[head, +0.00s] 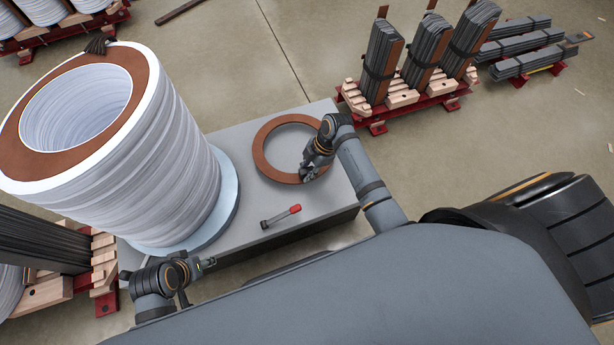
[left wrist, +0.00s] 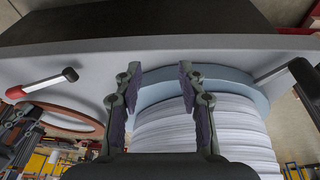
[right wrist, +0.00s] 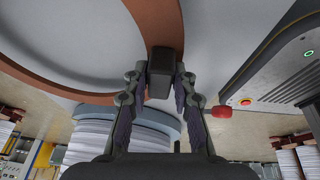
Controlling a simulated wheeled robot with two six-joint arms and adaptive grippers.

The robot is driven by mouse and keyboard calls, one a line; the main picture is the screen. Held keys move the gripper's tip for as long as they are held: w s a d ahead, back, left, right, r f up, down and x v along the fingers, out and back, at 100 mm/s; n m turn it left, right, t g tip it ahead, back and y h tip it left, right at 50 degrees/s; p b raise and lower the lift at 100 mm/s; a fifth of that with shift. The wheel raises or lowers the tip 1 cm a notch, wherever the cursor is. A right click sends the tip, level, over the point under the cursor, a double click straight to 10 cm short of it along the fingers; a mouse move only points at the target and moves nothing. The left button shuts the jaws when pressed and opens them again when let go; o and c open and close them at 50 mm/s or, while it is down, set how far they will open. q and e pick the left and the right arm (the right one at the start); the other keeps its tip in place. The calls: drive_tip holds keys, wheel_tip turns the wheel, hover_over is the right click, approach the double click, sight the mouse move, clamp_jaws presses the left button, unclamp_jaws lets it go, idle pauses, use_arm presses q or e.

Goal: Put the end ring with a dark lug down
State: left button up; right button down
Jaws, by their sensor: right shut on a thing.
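A brown end ring (head: 259,153) is at the grey table (head: 232,143), right of the tall stack. It lies flat or nearly so; I cannot tell whether it touches the top. My right gripper (head: 307,173) is at its near right edge. In the right wrist view the gripper (right wrist: 161,75) is shut on the ring's dark lug (right wrist: 161,68), with the brown band (right wrist: 60,86) curving away beyond. My left gripper (head: 212,262) is near the table's front left. In the left wrist view its fingers (left wrist: 160,75) are apart and empty.
A tall white stack (head: 180,160) with a brown top ring (head: 140,72) stands on a pale blue round base (head: 232,190). A red-handled tool (head: 282,216) lies on the table in front of the ring. Pallets with dark strip bundles (head: 383,60) stand behind right.

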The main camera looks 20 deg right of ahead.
drive_tip(key=shift+w+d+f, duration=0.1)
drive_tip(key=shift+w+f, duration=0.1)
drive_tip(key=shift+f, duration=0.05)
wheel_tip(320, 180, down, 3)
drive_tip(key=shift+b, duration=1.15)
drive_tip(key=shift+f, duration=0.1)
use_arm(q)
drive_tip(key=shift+w+d+f+t, duration=0.2)
drive_tip(key=shift+f+t, duration=0.15)
drive_tip(key=shift+f, duration=0.2)
drive_tip(key=shift+w+d+f+t, duration=0.1)
drive_tip(key=shift+d+f+t, duration=0.1)
drive_tip(key=shift+f+t, duration=0.25)
drive_tip(key=shift+f, duration=0.1)
use_arm(e)
drive_tip(key=c, duration=1.1)
unclamp_jaws()
use_arm(q)
drive_tip(key=r+g+p, duration=0.1)
drive_tip(key=s+a+r+g+p, duration=0.1)
drive_tip(key=r+p, duration=0.1)
drive_tip(key=a+r+g+p, duration=0.1)
drive_tip(key=r, duration=0.1)
drive_tip(key=shift+s+r+y+p, duration=0.15)
drive_tip(key=shift+s+y+p, duration=0.05)
drive_tip(key=shift+y+p, duration=0.15)
use_arm(e)
drive_tip(key=v, duration=1.2)
